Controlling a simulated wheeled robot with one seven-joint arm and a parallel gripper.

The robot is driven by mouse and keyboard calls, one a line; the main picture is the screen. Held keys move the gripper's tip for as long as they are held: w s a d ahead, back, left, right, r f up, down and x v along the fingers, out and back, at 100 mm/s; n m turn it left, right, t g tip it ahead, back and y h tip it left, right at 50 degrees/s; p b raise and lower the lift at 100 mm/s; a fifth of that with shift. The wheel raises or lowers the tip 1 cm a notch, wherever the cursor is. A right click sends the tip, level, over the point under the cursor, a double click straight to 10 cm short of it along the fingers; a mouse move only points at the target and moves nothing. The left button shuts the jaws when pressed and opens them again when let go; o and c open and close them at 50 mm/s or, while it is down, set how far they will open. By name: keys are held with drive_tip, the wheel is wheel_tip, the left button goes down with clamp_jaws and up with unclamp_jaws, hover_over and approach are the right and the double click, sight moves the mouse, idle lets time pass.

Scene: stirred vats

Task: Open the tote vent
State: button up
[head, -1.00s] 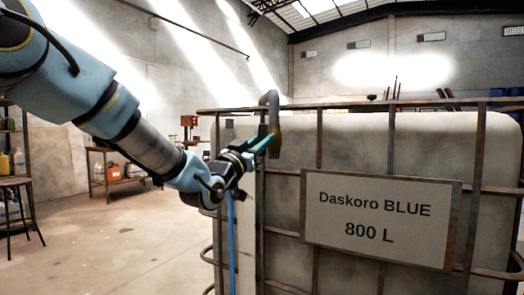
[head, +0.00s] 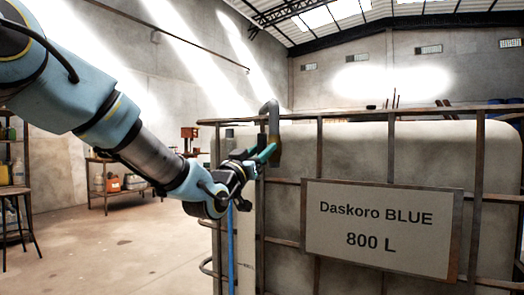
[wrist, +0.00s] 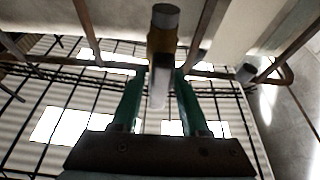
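The tote (head: 400,150) is a large pale tank in a rusty metal cage, with a "Daskoro BLUE 800 L" sign (head: 375,228) on its front. A dark bent vent pipe (head: 272,112) rises at its top left corner. My gripper (head: 268,152) is just left of this pipe, with teal fingers apart. In the wrist view my gripper (wrist: 160,75) is open, its fingers on either side of a pale upright part with a brownish-yellow band (wrist: 162,45) and a grey end. I cannot tell whether the fingers touch it.
Cage bars (head: 320,160) run close to my gripper, and a blue hose or strip (head: 231,250) hangs below it. Shelving with containers (head: 120,183) stands farther back left. The floor (head: 120,245) left of the tote is clear.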

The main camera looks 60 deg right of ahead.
drive_tip(key=shift+o, duration=0.7)
drive_tip(key=b+v, duration=0.1)
drive_tip(key=v, duration=0.9)
drive_tip(key=shift+a+b, duration=0.35)
drive_tip(key=shift+b, duration=0.05)
drive_tip(key=shift+w+f, duration=0.1)
drive_tip(key=shift+f, duration=0.1)
